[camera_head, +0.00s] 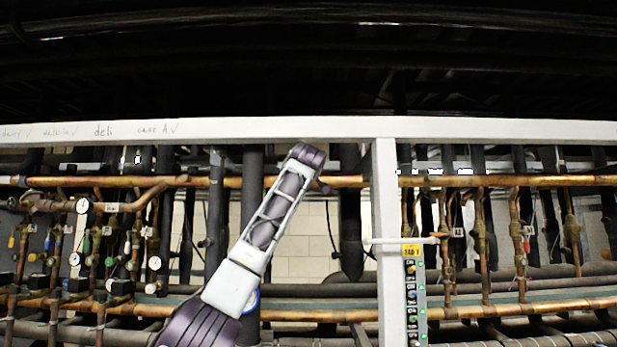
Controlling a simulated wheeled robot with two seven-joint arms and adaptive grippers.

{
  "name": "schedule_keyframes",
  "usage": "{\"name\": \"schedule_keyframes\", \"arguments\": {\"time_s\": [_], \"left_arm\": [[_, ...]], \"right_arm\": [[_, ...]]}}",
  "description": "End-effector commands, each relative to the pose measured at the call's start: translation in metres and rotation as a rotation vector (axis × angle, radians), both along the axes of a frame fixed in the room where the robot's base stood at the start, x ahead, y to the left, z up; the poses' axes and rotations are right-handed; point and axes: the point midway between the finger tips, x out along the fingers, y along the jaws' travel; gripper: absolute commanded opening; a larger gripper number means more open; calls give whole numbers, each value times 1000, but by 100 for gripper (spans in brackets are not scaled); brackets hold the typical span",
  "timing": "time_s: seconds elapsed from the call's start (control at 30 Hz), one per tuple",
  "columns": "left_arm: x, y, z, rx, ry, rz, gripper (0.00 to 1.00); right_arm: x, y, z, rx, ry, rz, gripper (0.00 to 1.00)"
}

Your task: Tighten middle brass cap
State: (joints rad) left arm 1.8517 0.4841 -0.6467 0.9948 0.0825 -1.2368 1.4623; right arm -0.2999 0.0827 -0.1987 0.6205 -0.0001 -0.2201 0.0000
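Brass valves stand on the vertical copper pipes right of the white post, among them a left one (447,243), a middle one (480,230) and a right one (517,229). Caps on them are too small to make out, and I cannot tell which is the middle brass cap. One of my arms, grey-purple and white, rises from the bottom, leaning right, and ends at a dark joint in front of the rack. I cannot tell which arm it is. No gripper fingers show, and the arm touches none of these valves in the picture.
The white post (387,200) and the white beam (230,129) frame the rack. A control strip (412,300) with a yellow label runs down the post. Copper pipes (520,181) cross behind. Gauges (83,206) and valves crowd the left. Dark pipes fill the top.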

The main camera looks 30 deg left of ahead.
Motion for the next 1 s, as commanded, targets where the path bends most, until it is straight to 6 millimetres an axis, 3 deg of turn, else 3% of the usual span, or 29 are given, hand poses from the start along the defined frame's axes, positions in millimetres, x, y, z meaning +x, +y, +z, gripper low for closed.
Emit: {"name": "schedule_keyframes", "arguments": {"time_s": [0.2, 0.57, 1.0], "left_arm": [[0, 0, 0, 0, 0, 0, 46], [0, 0, -1, 0, 1, 1, 0], [0, 1, 0, 21, 13, 1, 0]], "right_arm": [[0, 7, 0, 7, 1, -1, 40], [0, 7, -1, 7, 1, 0, 40], [-1, 0, 1, 0, 1, 2, 40]]}}
